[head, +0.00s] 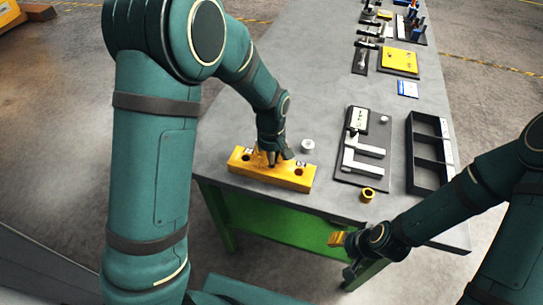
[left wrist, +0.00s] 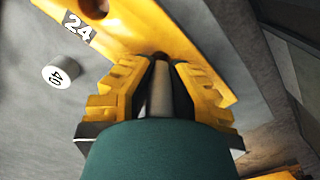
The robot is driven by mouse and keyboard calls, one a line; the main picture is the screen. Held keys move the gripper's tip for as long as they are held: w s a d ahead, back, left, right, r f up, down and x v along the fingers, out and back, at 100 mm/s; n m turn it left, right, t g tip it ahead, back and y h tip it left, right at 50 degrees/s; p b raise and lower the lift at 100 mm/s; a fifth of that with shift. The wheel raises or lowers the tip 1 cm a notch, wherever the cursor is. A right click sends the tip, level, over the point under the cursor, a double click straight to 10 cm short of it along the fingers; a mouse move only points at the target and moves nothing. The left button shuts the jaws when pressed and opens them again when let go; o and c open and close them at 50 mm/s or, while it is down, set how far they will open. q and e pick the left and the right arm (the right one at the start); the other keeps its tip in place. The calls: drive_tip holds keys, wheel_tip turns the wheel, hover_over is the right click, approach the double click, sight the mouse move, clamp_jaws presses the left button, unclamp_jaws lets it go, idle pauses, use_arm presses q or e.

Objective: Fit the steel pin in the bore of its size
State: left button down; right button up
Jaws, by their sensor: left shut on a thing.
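The yellow block (head: 280,178) lies near the table's front edge, with bores in its top. My left gripper (head: 270,156) is over its middle, fingers pointing down. In the left wrist view the gripper (left wrist: 160,88) is shut on the steel pin (left wrist: 161,92), a pale grey cylinder between the yellow fingers. The pin's far end is at a dark bore (left wrist: 160,56) in the block; I cannot tell whether it is inside. Another bore (left wrist: 92,6) has the label 24 beside it. My right gripper (head: 344,256) looks open and empty beyond the table's front edge.
A short grey cylinder (head: 308,146), marked 40 in the left wrist view (left wrist: 61,74), stands beside the block. A brass ring (head: 367,195), a dark board with a metal fixture (head: 362,160) and a black tray (head: 411,151) lie to the right. More boards stand at the back.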

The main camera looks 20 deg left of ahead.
use_arm(q)
drive_tip(key=shift+f+b, duration=0.6)
drive_tip(key=shift+f, duration=0.35)
idle(0.3)
drive_tip(key=c, duration=1)
unclamp_jaws()
wheel_tip(320, 180, up, 12)
drive_tip(key=shift+w, duration=0.1)
drive_tip(key=shift+f, duration=0.1)
